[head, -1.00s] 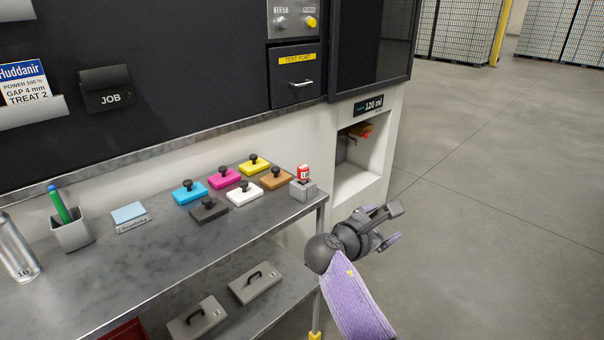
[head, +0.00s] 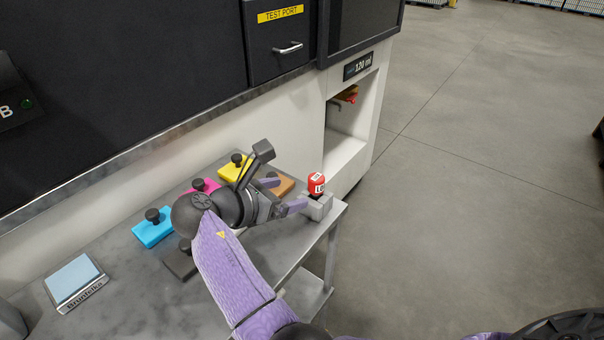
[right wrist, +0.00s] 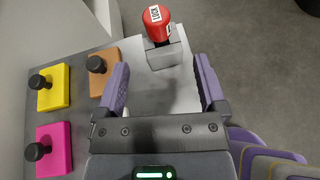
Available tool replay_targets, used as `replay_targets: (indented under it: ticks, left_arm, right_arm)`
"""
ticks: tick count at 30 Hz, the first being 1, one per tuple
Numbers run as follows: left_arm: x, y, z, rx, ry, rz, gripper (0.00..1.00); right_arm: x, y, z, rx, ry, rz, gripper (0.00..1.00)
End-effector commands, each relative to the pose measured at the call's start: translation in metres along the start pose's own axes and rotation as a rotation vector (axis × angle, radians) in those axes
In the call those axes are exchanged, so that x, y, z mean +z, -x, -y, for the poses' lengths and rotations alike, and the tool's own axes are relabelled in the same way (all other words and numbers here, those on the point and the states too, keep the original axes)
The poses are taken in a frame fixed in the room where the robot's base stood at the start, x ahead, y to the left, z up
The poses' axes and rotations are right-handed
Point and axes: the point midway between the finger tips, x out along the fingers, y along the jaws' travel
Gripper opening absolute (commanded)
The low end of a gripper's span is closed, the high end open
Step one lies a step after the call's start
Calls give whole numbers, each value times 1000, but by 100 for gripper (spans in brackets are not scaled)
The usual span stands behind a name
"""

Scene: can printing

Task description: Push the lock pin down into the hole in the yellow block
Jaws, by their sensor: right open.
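The lock pin (head: 316,183) has a red cap with a white label. It stands upright in a small grey block (head: 319,207) at the table's right corner. It also shows at the top of the right wrist view (right wrist: 157,24). My right gripper (head: 283,195) is open and empty, just left of the pin, its fingers pointing towards it. In the right wrist view the pin lies beyond the fingertips, between their lines. A yellow block (right wrist: 56,88) with a black knob stands on the table; no hole shows in it. My left gripper is not in view.
Orange (right wrist: 104,70), magenta (right wrist: 55,148) and cyan (head: 152,231) knobbed blocks stand near my right arm. A small orange-red thing (head: 348,93) sits in the machine's open niche (head: 345,148).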

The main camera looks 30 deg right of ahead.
Motion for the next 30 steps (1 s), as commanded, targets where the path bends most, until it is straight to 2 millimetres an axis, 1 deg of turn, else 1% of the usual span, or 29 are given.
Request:
replay_targets:
  ticks: [6,10,12,15,17,21,26,27,29,30]
  left_arm:
    - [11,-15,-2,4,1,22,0]
    - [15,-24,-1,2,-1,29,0]
    - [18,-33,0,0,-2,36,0]
    - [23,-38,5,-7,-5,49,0]
    - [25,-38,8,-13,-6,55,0]
    - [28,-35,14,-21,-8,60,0]
    - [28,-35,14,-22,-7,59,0]
    - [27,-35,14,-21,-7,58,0]
    - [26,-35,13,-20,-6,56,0]
    - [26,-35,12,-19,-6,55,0]
  right_arm:
    - [-2,-42,-1,-3,0,2,90]
    - [0,-61,-5,-2,-2,2,90]
    - [0,-76,-8,-3,-1,1,90]
    - [2,-93,-8,-3,-1,1,90]
    - [4,-96,-8,0,-1,1,90]
    - [6,-95,-8,0,-1,1,90]
    - [6,-94,-8,0,-1,1,56]
    - [5,-94,-8,0,-1,1,47]
    - [5,-94,-8,0,-1,0,35]
    - [5,-94,-8,0,-1,0,26]
